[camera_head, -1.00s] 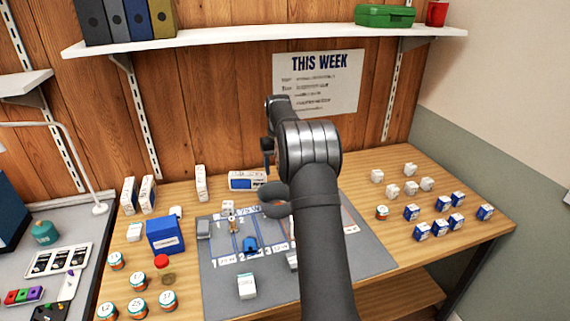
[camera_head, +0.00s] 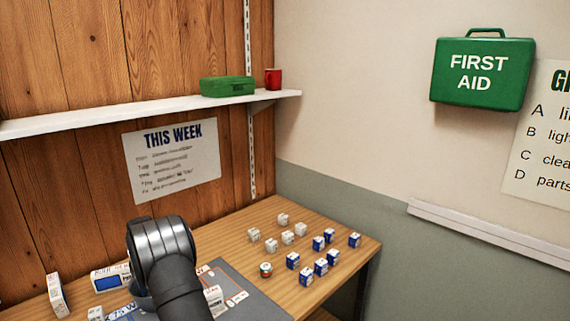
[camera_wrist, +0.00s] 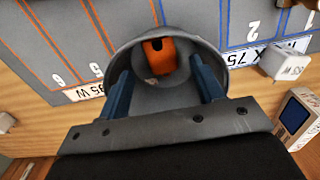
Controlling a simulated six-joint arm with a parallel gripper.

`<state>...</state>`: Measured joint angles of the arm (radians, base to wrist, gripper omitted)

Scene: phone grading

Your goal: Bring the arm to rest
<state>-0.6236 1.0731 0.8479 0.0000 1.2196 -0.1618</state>
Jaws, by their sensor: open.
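My arm stands at the lower left of the head view, its gripper hidden there. In the wrist view my gripper (camera_wrist: 163,88) is open, its two blue fingers apart with nothing held between them. Beyond the fingers is a round grey bowl-like thing (camera_wrist: 140,45) with an orange piece (camera_wrist: 159,56) showing in it. I cannot tell how far the fingertips are from it. Behind it lies a grey mat (camera_wrist: 195,18) with blue and orange lines and numbers. The mat's right part also shows in the head view (camera_head: 262,308).
In the wrist view a white box (camera_wrist: 284,62) and a blue-and-white box (camera_wrist: 297,115) are right of the gripper. A shelf (camera_head: 150,115) runs above.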

